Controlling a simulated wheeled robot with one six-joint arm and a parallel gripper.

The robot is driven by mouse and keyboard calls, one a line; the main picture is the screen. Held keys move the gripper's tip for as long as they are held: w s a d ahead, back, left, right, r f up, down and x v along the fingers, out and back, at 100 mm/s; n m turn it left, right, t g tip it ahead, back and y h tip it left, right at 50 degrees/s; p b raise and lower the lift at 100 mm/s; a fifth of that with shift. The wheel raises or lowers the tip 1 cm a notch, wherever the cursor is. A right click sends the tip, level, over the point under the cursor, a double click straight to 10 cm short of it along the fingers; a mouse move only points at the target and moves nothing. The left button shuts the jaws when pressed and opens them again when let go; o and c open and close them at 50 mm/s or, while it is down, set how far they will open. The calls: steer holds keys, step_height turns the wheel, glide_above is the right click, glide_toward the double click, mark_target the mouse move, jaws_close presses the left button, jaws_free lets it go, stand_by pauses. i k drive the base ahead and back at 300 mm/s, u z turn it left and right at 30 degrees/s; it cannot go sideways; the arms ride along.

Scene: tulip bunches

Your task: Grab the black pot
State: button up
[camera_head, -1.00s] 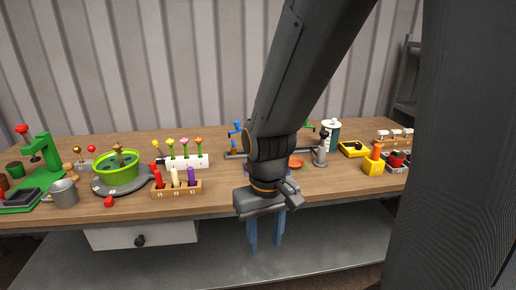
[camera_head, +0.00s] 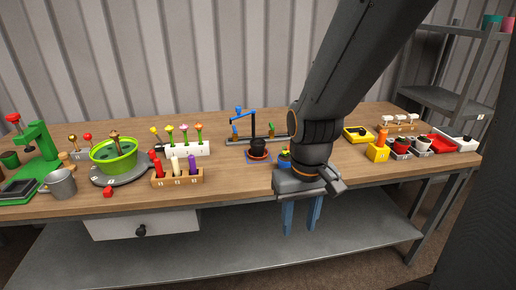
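A small black pot (camera_head: 258,146) stands upright near the middle of the table, on or just above a reddish dish on a blue square mat (camera_head: 250,161). My gripper (camera_head: 300,230) points down in front of the table's front edge, to the right of the black pot and nearer to me. Its two blue fingers are apart with nothing visible between them. The gripper is clear of the black pot.
A small blue pot (camera_head: 284,160) stands right of the black pot, partly behind my gripper. A blue-armed stand (camera_head: 239,122) rises behind it. A block of colored pegs (camera_head: 178,177) sits front left, beside a green bowl (camera_head: 114,157). Bare table lies between pegs and mat.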

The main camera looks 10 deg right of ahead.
mark_target(257, 145)
steer(key=k, duration=0.5)
steer(key=u, duration=0.3)
steer(key=i, duration=1)
steer(key=z, duration=0.6)
steer(key=i, duration=0.4)
steer(key=z, duration=0.35)
